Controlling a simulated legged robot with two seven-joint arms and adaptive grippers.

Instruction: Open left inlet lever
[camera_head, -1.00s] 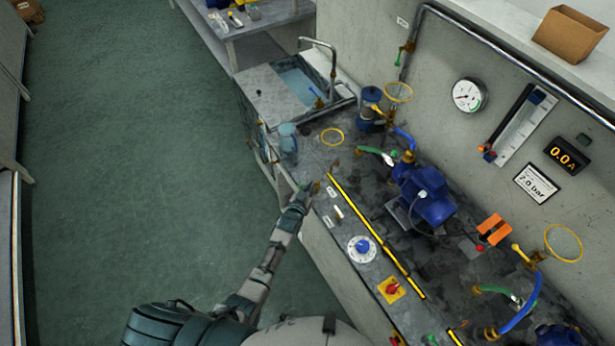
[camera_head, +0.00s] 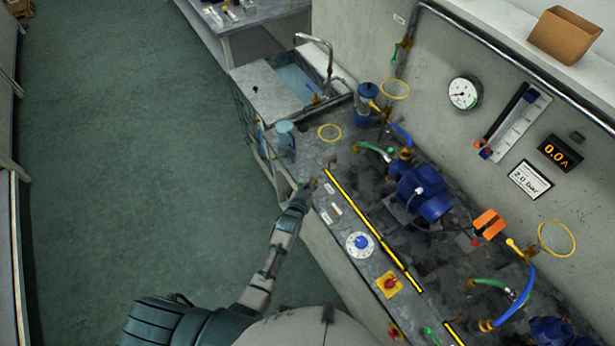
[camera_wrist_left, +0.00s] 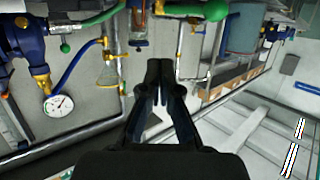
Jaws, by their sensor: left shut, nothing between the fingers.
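My left gripper (camera_head: 304,189) is at the bench's front edge, near the far end of the yellow-black strip. Its fingers look closed and empty in the left wrist view (camera_wrist_left: 159,75). At the back left of the bench, a yellow lever (camera_head: 374,105) is by a blue-based clear vessel (camera_head: 366,97), beyond my gripper and apart from it. A yellow ring (camera_head: 395,90) is beside it. A small green-handled valve (camera_head: 397,50) is on the wall pipe. I cannot tell for sure which of these is the left inlet lever. My right gripper is not in view.
A blue pump (camera_head: 420,190) with hoses stands mid-bench. A clear beaker (camera_head: 285,138) is near the front edge by the sink (camera_head: 298,84). A dial (camera_head: 360,244) and red knob (camera_head: 390,284) lie along the front. The floor at left is clear.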

